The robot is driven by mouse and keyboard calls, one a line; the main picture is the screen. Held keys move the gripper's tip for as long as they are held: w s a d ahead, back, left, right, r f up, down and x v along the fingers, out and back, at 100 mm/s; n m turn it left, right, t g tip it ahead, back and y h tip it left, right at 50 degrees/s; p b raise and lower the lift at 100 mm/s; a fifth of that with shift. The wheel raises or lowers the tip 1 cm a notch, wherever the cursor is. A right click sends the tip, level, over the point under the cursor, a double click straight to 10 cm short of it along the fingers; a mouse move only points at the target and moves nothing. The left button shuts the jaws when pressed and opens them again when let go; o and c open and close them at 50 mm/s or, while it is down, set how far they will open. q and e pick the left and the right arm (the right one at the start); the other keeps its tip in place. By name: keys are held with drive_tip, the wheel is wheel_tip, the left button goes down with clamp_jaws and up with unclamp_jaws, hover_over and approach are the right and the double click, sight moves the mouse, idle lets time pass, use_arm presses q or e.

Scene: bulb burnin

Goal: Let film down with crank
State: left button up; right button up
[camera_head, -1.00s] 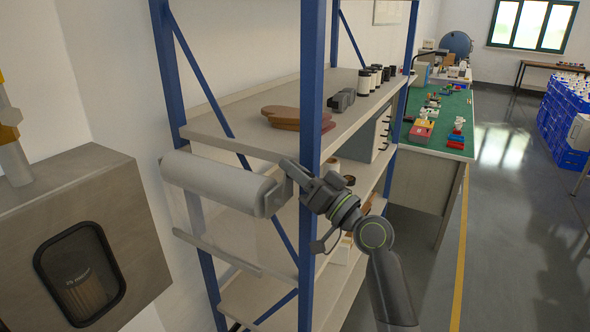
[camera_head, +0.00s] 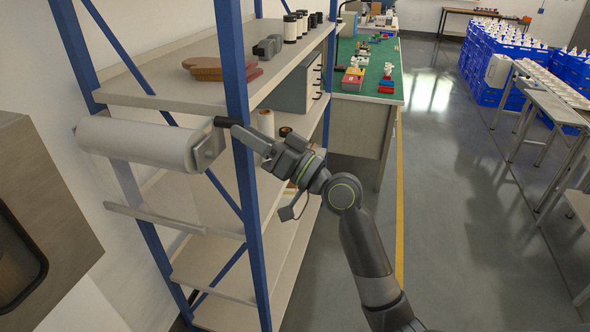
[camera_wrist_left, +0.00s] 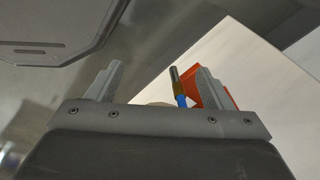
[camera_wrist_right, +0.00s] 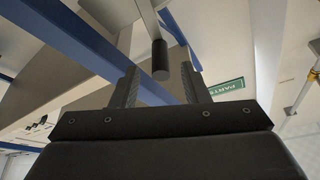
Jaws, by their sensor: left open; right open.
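The white film roll (camera_head: 140,142) hangs level on the near side of the blue-posted rack. A grey crank plate (camera_head: 207,147) sits at its right end, with a black handle (camera_head: 228,121) sticking out to the right. A pale bar (camera_head: 170,220) hangs below the roll. My right gripper (camera_head: 243,133) is open at the handle's outer end. In the right wrist view the black handle (camera_wrist_right: 160,60) lies ahead of the gap between the spread fingers (camera_wrist_right: 159,80); contact cannot be told. My left gripper (camera_wrist_left: 158,84) is open and empty in the left wrist view, outside the head view.
The blue rack post (camera_head: 238,90) stands close behind my right gripper. Shelves hold brown pieces (camera_head: 220,70) and several small canisters (camera_head: 300,22). A grey cabinet (camera_head: 20,220) is at the left. A red object (camera_wrist_left: 215,90) and a pen-like tool (camera_wrist_left: 180,88) show beyond my left fingers.

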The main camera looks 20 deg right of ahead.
drive_tip(key=b+v, duration=0.3)
drive_tip(key=v, duration=0.8)
drive_tip(key=shift+w, duration=0.1)
